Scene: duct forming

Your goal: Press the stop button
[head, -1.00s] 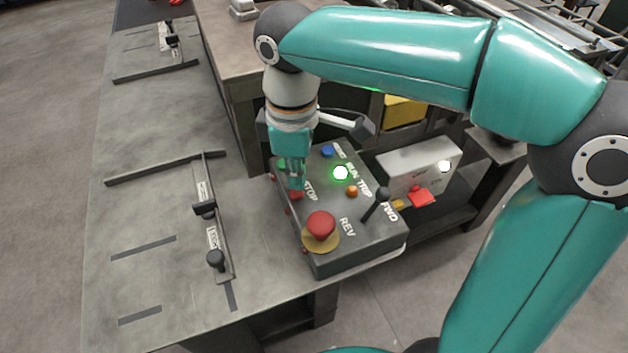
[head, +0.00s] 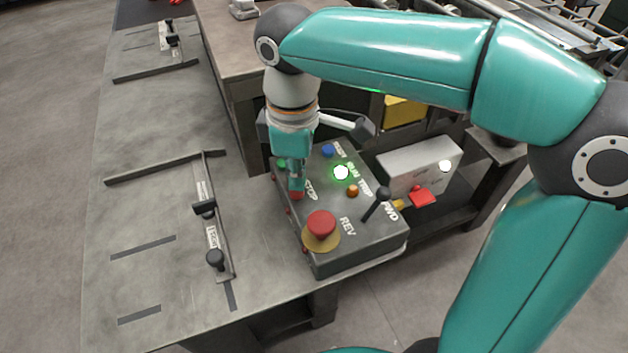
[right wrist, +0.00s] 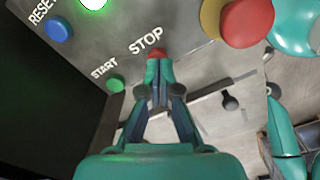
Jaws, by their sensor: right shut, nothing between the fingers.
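The control box (head: 362,232) stands at the edge of the grey table. Its red stop button (right wrist: 152,53) shows just beyond my fingertips in the right wrist view, beside the printed STOP label. My right gripper (head: 296,190) is shut and empty, pointing down over that button, and its fingers cover most of it in the head view. In the right wrist view the fingertips (right wrist: 159,88) are at the button's near side; I cannot tell whether they touch it. The green run lamp (head: 341,173) is lit.
A large red mushroom button on a yellow base (head: 320,226) and a black lever (head: 377,204) are close on the same box. The green start button (right wrist: 115,84) and blue reset button (right wrist: 58,30) are near too. Table stops with black knobs (head: 205,208) lie left.

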